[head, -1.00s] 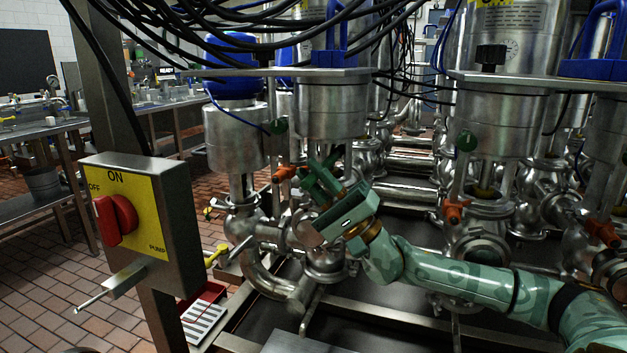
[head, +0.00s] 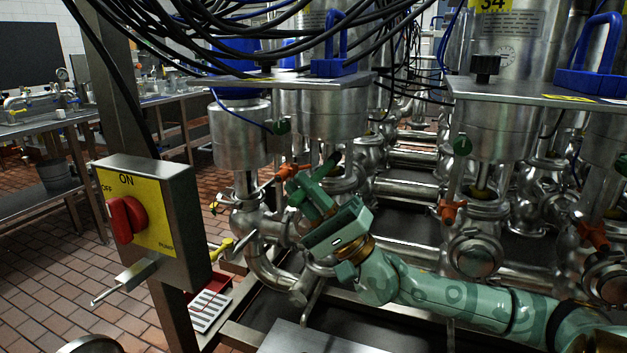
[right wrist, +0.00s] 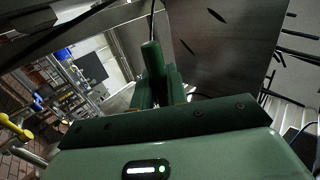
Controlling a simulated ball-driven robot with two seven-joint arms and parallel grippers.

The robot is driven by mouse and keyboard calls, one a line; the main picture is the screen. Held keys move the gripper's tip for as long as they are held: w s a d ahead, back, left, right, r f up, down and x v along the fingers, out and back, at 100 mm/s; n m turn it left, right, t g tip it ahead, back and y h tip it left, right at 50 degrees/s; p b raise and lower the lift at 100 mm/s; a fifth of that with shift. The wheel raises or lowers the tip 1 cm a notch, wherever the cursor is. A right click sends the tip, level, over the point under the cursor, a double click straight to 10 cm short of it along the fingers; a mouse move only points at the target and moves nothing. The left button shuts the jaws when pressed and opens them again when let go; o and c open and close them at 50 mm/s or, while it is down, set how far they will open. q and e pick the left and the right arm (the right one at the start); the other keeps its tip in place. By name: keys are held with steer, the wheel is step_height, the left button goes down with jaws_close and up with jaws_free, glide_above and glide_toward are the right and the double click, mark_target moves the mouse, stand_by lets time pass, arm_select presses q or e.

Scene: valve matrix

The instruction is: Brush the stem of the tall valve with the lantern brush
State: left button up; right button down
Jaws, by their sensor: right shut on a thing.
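Several steel valves stand in rows, and I cannot tell for sure which is the tall valve. The nearest to my gripper has a wide steel cylinder (head: 322,112) under a flat plate. My right gripper (head: 312,190) is in front of the lower part of this valve, apart from or touching it I cannot tell. It is shut on a dark green rod (right wrist: 152,60), which looks like the handle of the lantern brush; it also shows in the head view (head: 328,164). I cannot make out its bristles. My left gripper is not in view.
A pump switch box (head: 155,222) with a red knob stands at the left on a steel post. Black cables (head: 270,40) hang above the valves. Steel pipes and an orange-handled fitting (head: 452,210) crowd the right. Tiled floor (head: 60,290) is open at the left.

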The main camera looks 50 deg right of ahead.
steer(key=s+a+p, duration=0.2)
steer(key=a, duration=0.4)
steer(key=shift+s+a, duration=0.3)
steer(key=shift+s, duration=0.05)
